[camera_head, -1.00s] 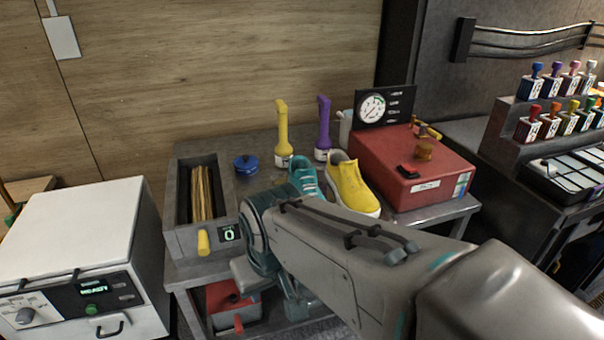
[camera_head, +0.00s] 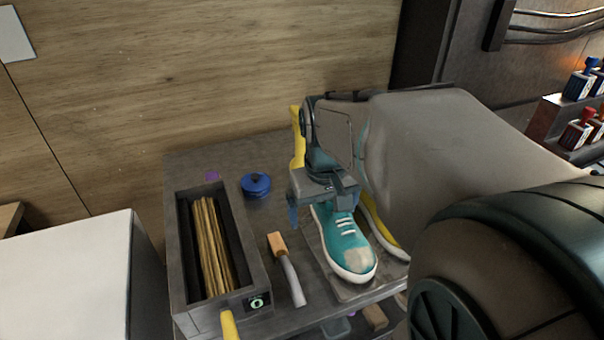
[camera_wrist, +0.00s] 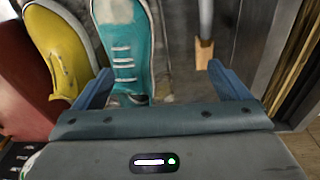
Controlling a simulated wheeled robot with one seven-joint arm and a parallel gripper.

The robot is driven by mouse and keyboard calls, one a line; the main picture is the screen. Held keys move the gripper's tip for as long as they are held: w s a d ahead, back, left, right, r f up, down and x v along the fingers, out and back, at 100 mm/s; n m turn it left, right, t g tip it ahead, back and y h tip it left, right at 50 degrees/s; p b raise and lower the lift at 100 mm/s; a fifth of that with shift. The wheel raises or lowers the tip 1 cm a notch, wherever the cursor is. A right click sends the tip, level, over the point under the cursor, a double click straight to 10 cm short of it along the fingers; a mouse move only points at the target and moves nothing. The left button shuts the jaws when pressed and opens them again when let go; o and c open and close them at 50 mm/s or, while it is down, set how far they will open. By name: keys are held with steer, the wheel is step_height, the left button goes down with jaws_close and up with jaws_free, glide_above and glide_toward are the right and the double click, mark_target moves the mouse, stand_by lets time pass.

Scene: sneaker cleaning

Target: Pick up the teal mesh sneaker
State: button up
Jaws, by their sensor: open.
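The teal mesh sneaker (camera_head: 342,245) with white laces and sole has a pale patch on its toe. It stands upright on the worktable with its toe toward me. My gripper (camera_head: 322,190) is open above its heel end, which is partly hidden. In the wrist view the sneaker (camera_wrist: 123,45) lies near the left finger of my gripper (camera_wrist: 160,78), with a wider gap toward the right finger. The jaws hold nothing. I cannot tell whether a finger touches the sneaker.
The yellow sneaker (camera_head: 383,232) stands close on the teal one's right, partly hidden by my arm. A brush with a wooden end (camera_head: 288,270) lies on its left, beside an open bin of sticks (camera_head: 176,245). A blue lidded pot (camera_head: 256,184) and yellow bottle (camera_head: 298,150) stand behind.

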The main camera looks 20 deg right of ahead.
step_height(320, 180, up, 2)
steer(key=r+g+p, duration=0.1)
steer(key=p, duration=0.1)
glide_above(340, 216)
steer(key=shift+y, duration=0.3)
step_height(340, 216, down, 10)
steer(key=shift+r, duration=0.2)
steer(key=shift+w+d+f, duration=0.1)
steer(key=shift+f, duration=1.1)
steer(key=shift+w+d+f, duration=0.1)
steer(key=shift+f, duration=1.05)
steer(key=c, duration=1.3)
steer(key=shift+o, duration=0.2)
steer(key=shift+r, duration=0.1)
